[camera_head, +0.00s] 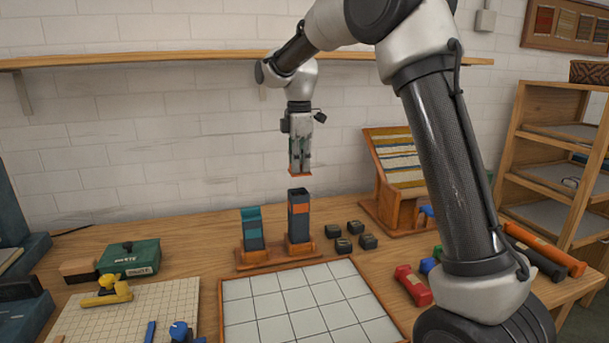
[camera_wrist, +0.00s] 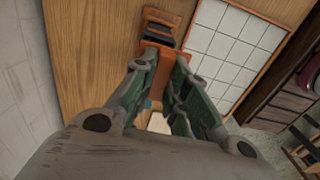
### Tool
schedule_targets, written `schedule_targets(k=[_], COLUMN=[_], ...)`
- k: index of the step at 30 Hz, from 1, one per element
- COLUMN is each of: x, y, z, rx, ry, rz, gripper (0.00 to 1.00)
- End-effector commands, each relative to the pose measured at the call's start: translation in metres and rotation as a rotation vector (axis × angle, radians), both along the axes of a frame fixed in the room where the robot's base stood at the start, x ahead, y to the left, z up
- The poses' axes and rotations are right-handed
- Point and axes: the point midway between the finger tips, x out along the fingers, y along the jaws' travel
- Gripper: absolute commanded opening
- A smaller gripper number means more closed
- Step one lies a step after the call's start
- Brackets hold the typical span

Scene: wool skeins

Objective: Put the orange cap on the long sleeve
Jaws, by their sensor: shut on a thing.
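My gripper (camera_head: 300,168) points straight down and is shut on the orange cap (camera_head: 300,175), a thin flat piece at the fingertips. In the wrist view the cap (camera_wrist: 158,49) shows between the fingertips. The long sleeve (camera_head: 300,226), dark and square with an orange band, stands upright on a wooden base. Its dark top is bare, and the cap is above it with a visible gap. A shorter dark sleeve (camera_head: 253,239) with a teal band and teal top stands to its left. A dark sleeve (camera_wrist: 158,32) shows beyond the cap in the wrist view, partly hidden.
A white-tiled tray (camera_head: 305,305) lies in front of the sleeves. Several small black blocks (camera_head: 342,245) sit to their right. A green box (camera_head: 130,257) and a gridded board (camera_head: 125,315) are at left. A wooden rack (camera_head: 393,175) stands behind at right.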

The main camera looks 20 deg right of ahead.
Motion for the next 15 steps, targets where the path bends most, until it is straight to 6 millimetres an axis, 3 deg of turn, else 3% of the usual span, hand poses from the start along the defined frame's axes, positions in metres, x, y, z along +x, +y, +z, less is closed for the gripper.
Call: schedule_targets(k=[5,15], x=[0.003,0.003], y=[0.003,0.002], z=[0.005,-0.026], rx=[0.000,0.000], ry=[0.002,0.002], rz=[0.008,0.008], gripper=[0.03,0.03])
